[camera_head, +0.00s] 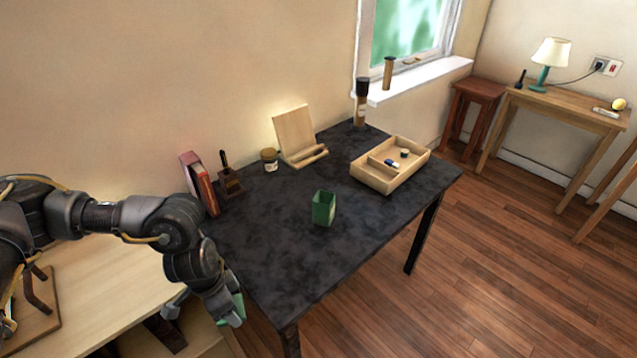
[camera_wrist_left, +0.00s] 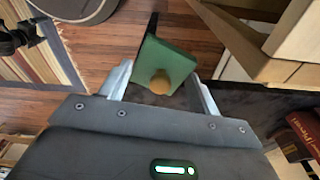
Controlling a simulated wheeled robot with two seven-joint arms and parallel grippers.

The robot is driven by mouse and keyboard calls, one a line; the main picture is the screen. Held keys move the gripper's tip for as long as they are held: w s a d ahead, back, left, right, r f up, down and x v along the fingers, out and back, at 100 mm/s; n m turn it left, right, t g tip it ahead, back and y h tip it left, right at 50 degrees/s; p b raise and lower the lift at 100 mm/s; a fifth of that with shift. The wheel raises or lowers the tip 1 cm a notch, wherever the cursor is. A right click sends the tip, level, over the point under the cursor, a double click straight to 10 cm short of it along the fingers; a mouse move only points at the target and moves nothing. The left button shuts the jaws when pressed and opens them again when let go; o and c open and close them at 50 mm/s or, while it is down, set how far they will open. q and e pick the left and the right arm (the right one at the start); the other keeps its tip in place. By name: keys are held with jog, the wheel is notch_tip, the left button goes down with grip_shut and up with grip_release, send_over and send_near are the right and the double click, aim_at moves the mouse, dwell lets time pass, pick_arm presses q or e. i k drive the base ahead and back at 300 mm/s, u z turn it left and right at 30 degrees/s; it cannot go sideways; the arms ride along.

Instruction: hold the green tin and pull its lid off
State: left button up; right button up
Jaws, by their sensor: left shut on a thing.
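The green tin (camera_head: 323,208) stands upright on the dark table, and its top looks open. Its green lid (camera_head: 238,303) is apart from it, held in my left gripper (camera_head: 226,311) off the dark table's near left corner. In the left wrist view, the square lid (camera_wrist_left: 171,60) with its round tan knob (camera_wrist_left: 160,83) sits between the two fingers of my left gripper (camera_wrist_left: 161,88), which is shut on it. My arm partly hides the lid in the head view. My right gripper is not in view.
The dark table (camera_head: 275,255) has free room around the tin. A wooden tray (camera_head: 375,180) with small items, a book stand (camera_head: 296,135), a jar (camera_head: 269,160) and red books (camera_head: 199,184) stand farther back. A light wooden table (camera_head: 105,290) is at the left.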

aim_at(324, 202)
jog(key=z, duration=0.45)
jog(key=k, duration=1.15)
jog(key=z, duration=1.1)
jog(key=i, duration=3)
jog(key=u, duration=1.7)
jog(key=i, duration=0.8)
jog(key=u, duration=0.7)
